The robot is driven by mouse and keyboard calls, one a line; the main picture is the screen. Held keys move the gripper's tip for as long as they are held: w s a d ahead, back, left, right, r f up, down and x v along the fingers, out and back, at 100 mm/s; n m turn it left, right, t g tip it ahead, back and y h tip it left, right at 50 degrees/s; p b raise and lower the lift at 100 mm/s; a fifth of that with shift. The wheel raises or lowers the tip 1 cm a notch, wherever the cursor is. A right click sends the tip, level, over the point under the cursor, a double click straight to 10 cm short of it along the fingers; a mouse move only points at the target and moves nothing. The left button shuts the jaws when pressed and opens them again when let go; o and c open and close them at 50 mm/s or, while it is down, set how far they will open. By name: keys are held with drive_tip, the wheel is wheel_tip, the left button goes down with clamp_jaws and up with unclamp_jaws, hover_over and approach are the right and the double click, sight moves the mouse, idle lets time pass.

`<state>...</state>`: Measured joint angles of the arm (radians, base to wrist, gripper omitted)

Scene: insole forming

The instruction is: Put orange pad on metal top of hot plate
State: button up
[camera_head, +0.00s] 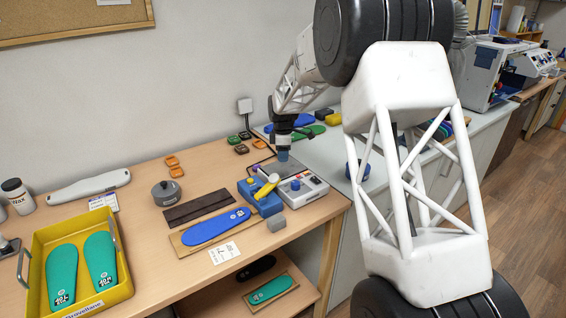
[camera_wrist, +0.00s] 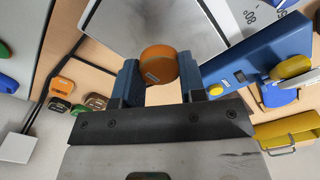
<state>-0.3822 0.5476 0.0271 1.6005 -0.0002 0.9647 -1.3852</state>
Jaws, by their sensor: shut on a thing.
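My gripper (camera_wrist: 158,78) is shut on a round orange pad (camera_wrist: 158,62), which sits between its two blue fingers in the wrist view. The pale metal top (camera_wrist: 195,22) of the hot plate, with a dark border, lies behind the pad in that view. I cannot tell whether the pad touches it. In the head view my gripper (camera_head: 283,156) points down near the hot plate, at the right part of the wooden bench. The pad is too small or hidden to make out there.
A blue box (camera_head: 260,198) with a yellow knob and a hammer stands close to the gripper; it also shows in the wrist view (camera_wrist: 235,72). Small coloured pieces (camera_head: 241,148) lie behind. A blue insole (camera_head: 217,227) and a yellow tray (camera_head: 38,238) are left.

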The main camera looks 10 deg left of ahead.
sight(283, 168)
drive_tip(key=shift+f, duration=1.75)
drive_tip(key=shift+f, duration=0.15)
drive_tip(key=o, duration=0.9)
drive_tip(key=shift+o, duration=0.2)
wheel_tip(283, 168, up, 12)
drive_tip(key=shift+r, duration=0.15)
